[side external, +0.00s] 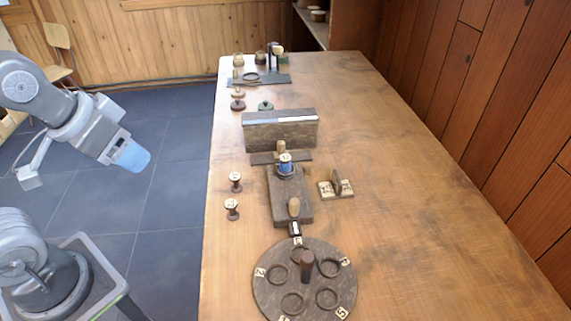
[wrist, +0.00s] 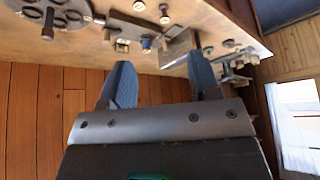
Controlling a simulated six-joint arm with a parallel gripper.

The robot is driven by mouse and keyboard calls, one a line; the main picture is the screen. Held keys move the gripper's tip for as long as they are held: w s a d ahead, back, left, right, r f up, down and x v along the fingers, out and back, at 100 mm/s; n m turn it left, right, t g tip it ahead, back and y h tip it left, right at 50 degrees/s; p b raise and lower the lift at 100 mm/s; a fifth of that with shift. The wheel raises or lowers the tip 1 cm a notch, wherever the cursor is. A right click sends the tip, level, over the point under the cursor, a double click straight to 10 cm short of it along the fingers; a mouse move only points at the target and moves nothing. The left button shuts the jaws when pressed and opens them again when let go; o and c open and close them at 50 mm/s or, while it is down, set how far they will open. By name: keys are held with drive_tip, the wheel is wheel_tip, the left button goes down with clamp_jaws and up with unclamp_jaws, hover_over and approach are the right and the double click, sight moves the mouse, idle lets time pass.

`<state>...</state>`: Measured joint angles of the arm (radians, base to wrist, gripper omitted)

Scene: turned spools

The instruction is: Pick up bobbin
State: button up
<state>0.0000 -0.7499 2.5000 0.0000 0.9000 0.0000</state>
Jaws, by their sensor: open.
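Two small dark spools with pale tops, possible bobbins, stand upright near the table's left edge: one spool (side external: 235,182) and a nearer spool (side external: 231,209). A blue-wound bobbin (side external: 285,165) sits on a dark wooden block (side external: 284,203) with a pale knob; it also shows small in the wrist view (wrist: 146,43). I cannot tell which one the task means. My gripper (side external: 131,155) is off the table's left side, above the floor and apart from everything. In the wrist view my gripper (wrist: 158,62) is open and empty.
A round dark board (side external: 304,245) with numbered recesses and an upright peg lies at the front. A long dark box (side external: 280,132) stands behind the block. More spools and a stand (side external: 262,80) are at the far end. The table's right side is clear.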

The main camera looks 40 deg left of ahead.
drive_tip(key=shift+o, duration=0.2)
drive_tip(key=w+r+n+g, duration=0.1)
drive_tip(key=w+r+n, duration=0.25)
drive_tip(key=w, duration=0.25)
drive_tip(key=n+g, duration=0.5)
drive_tip(key=n, duration=1)
hover_over(285, 158)
wheel_tip(285, 158, down, 9)
drive_tip(key=shift+m, duration=0.25)
drive_tip(key=f, duration=0.8)
drive_tip(key=shift+w+a, duration=0.2)
drive_tip(key=shift+w, duration=0.05)
drive_tip(key=shift+s+d+f, duration=0.1)
drive_tip(key=shift+f, duration=1.3)
drive_tip(key=shift+s+d+f, duration=0.1)
drive_tip(key=shift+f, duration=1.25)
